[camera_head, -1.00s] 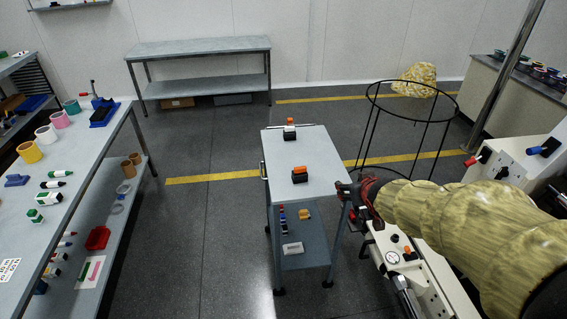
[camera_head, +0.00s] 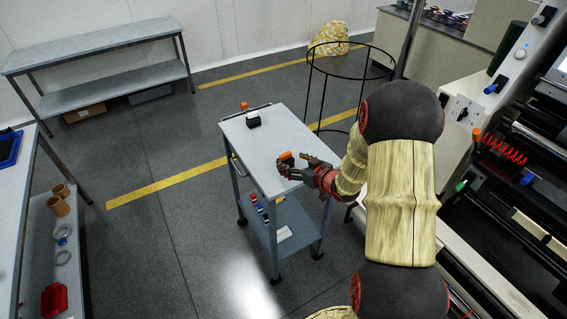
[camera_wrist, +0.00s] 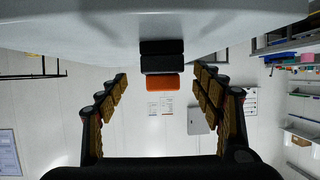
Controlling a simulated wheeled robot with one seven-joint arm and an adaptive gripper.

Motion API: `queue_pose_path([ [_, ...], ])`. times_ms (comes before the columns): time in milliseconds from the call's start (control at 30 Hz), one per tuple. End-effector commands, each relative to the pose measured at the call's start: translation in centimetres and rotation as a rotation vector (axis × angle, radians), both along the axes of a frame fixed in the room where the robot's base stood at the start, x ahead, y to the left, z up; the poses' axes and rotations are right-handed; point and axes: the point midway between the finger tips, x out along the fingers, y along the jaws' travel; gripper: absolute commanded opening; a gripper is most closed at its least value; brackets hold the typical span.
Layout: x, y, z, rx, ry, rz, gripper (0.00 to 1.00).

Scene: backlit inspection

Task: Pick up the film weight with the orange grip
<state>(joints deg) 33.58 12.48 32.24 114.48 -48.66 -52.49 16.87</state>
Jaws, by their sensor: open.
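The film weight with the orange grip (camera_head: 286,156) stands on the grey top of a small cart (camera_head: 262,148). It has a black body, partly hidden by my gripper in the head view. My gripper (camera_head: 297,164) is open just above the cart top, at the near right side of this weight. In the wrist view, which looks upside down, the orange grip (camera_wrist: 162,83) and black body (camera_wrist: 162,65) show centred beyond and between the open fingers (camera_wrist: 160,75). I see no contact, and the fingers are empty.
A second black block with a white top (camera_head: 253,119) stands at the cart's far end, with an orange piece (camera_head: 244,106) behind it. Several small items lie on the cart's lower shelf. A black wire ring stand (camera_head: 340,70) is behind the cart; a machine (camera_head: 480,160) is right.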

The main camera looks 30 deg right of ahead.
Motion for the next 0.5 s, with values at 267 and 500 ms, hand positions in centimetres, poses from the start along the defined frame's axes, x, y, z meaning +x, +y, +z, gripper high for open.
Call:
queue_pose_path([
  [267, 3.2, 0.9, -1.6, -0.002, 0.000, 0.001, 0.67],
  [500, 4.4, 0.9, -1.8, -0.002, 0.000, -0.001, 0.67],
])
